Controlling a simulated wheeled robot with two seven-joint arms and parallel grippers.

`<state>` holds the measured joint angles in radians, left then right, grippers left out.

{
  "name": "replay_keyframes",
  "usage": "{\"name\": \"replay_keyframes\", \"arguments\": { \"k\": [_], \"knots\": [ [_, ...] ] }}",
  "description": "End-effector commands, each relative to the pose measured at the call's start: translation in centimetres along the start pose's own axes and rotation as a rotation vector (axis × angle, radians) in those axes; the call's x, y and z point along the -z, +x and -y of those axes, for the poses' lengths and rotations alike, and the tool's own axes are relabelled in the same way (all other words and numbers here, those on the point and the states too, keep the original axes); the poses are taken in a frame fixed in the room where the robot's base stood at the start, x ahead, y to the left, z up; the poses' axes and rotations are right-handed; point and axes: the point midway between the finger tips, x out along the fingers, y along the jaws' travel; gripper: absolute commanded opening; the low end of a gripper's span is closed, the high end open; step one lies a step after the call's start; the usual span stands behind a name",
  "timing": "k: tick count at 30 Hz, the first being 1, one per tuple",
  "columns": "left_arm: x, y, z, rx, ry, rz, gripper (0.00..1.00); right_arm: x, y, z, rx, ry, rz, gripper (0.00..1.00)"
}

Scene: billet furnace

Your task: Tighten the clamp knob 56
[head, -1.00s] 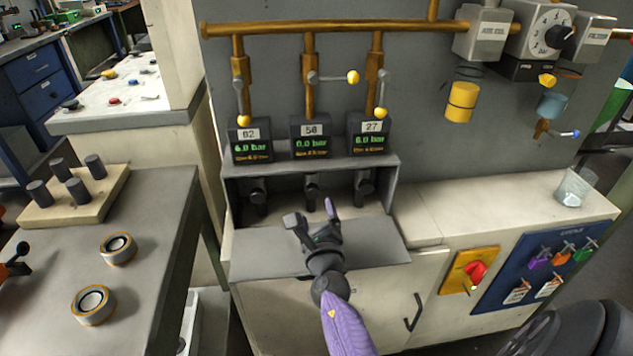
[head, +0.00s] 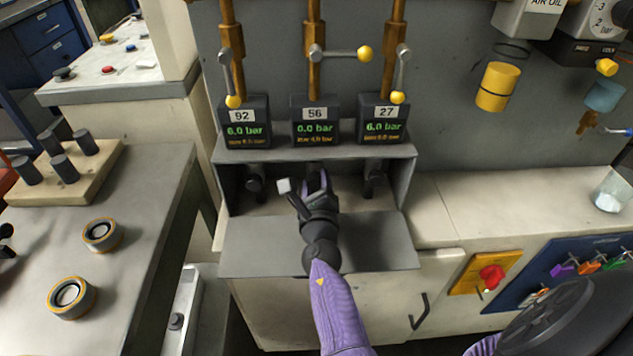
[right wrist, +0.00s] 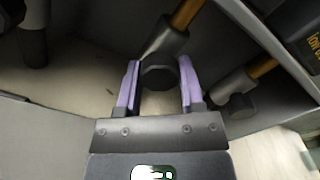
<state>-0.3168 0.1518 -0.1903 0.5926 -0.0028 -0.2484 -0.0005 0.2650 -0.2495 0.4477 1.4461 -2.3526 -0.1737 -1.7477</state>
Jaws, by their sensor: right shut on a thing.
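The middle gauge box (head: 315,133) is labelled 56 and reads 0.0 bar. Below it, inside the grey recess, clamp knob 56 (right wrist: 158,77) is a round black knob. It sits between the two purple fingers of my right gripper (right wrist: 158,88) in the right wrist view. In the head view this gripper (head: 305,186) reaches into the recess and mostly hides the knob. The gripper is shut on the knob. My left gripper is not in view.
Gauges 92 (head: 246,130) and 27 (head: 383,128) both read 6.0 bar, with dark knobs below them on either side of my gripper. The middle lever (head: 340,54) stands sideways; its neighbours hang down. A grey flap (head: 380,248) lies in front of the recess.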

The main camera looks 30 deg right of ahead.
Motion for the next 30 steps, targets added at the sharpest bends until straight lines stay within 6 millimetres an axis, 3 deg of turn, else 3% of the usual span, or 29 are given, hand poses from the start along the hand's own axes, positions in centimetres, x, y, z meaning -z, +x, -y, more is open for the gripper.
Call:
{"name": "replay_keyframes", "arguments": {
  "k": [1, 3, 14, 30],
  "knots": [
    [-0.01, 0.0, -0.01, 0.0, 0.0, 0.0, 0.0, 0.02, -0.01, -0.03, -0.001, 0.0, 0.0, 0.1],
    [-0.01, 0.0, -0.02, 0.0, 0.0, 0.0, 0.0, 0.02, -0.01, -0.03, -0.001, 0.0, 0.0, 0.0],
    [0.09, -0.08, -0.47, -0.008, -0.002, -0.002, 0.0, 0.03, -0.02, -0.03, -0.001, 0.06, -0.001, 0.0],
    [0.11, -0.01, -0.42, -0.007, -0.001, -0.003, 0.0, 0.09, -0.03, -0.17, -0.002, 0.513, -0.001, 0.0]
  ]
}}
